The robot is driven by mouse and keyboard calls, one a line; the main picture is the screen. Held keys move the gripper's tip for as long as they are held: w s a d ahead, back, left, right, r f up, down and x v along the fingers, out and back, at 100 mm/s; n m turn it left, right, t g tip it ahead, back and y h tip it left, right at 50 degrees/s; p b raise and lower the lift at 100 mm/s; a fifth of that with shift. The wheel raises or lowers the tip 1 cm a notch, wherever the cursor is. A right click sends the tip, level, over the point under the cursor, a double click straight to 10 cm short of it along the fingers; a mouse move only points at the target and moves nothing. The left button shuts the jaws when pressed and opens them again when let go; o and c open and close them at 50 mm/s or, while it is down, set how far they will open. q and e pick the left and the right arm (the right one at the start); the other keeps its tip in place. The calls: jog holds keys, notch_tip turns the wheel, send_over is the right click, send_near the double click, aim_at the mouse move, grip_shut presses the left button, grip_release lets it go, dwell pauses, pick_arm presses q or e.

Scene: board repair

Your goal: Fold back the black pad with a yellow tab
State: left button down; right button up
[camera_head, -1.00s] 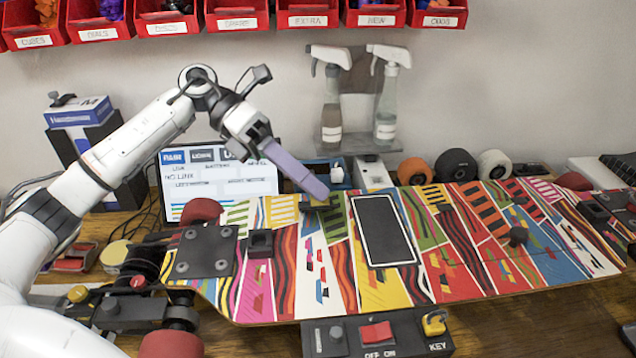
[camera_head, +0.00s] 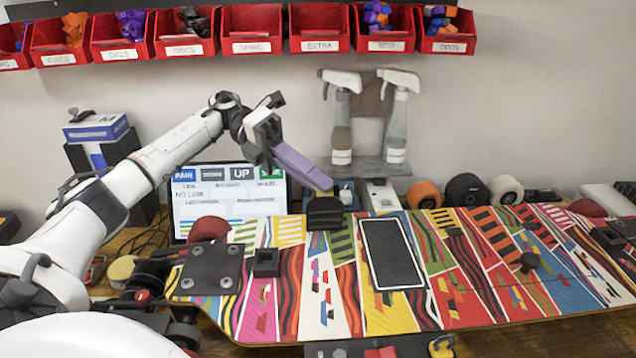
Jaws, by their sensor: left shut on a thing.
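The colourful board (camera_head: 460,303) lies across the bench. At its back edge, left of the dark panel, the black pad (camera_head: 325,216) is raised, its dark face towards me. My left gripper (camera_head: 325,188) comes in from the upper left with its long grey-purple fingers shut at the pad's top edge. They hold the yellow tab, which is mostly hidden at the fingertips. My right gripper is not in view.
A framed dark panel (camera_head: 391,254), a small black socket (camera_head: 266,263) and a black knob (camera_head: 530,262) sit on the board. Behind stand a screen (camera_head: 215,200), two spray bottles (camera_head: 396,130) and several wheels (camera_head: 467,190). Red bins (camera_head: 252,30) hang above.

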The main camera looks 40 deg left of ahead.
pick_arm(q)
jog(key=shift+a+f, duration=0.1)
jog(key=shift+f, duration=0.3)
jog(key=c, duration=1.9)
grip_release()
jog(key=shift+w+a+f, duration=0.1)
jog(key=shift+w, duration=0.05)
jog(key=shift+c, duration=0.2)
